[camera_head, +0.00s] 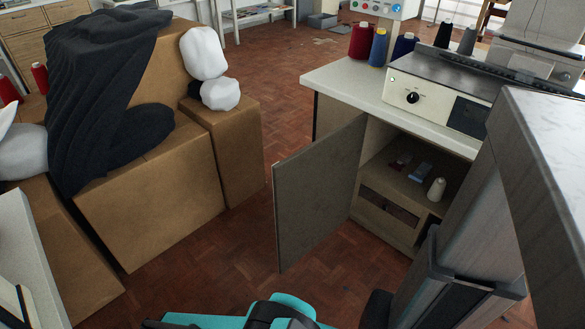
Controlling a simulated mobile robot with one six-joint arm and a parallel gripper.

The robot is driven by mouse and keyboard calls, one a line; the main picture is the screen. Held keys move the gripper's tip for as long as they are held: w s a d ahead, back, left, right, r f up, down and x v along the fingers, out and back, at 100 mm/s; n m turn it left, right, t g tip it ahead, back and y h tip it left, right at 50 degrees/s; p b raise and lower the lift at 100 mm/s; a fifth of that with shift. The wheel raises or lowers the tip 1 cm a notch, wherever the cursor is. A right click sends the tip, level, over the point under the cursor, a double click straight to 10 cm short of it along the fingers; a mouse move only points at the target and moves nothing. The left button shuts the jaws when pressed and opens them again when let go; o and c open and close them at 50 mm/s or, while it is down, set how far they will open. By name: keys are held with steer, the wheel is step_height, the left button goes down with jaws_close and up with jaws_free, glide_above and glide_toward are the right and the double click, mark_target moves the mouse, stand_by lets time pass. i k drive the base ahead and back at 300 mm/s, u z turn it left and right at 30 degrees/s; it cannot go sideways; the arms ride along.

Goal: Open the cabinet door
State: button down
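The cabinet (384,225) stands under a pale worktop, right of centre. Its grey door (318,195) stands wide open, swung out to the left of the opening and towards me. The inside shows a shelf with a cream thread cone (436,189), a small blue item (420,172) and a dark red item (401,161). A compartment with a dark opening lies below the shelf. The right side of the cabinet is hidden behind large grey parts in the foreground. My gripper is not visible, so its state and its place relative to the door do not show.
Cardboard boxes (155,205) with dark cloth (95,80) on them stand at left. A strip of bare parquet floor (245,240) lies between them and the door. Teal and black parts show at the bottom edge.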

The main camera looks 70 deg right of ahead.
mark_target(313, 188)
steer(key=u, duration=0.2)
steer(key=k, duration=1.1)
steer(key=z, duration=0.3)
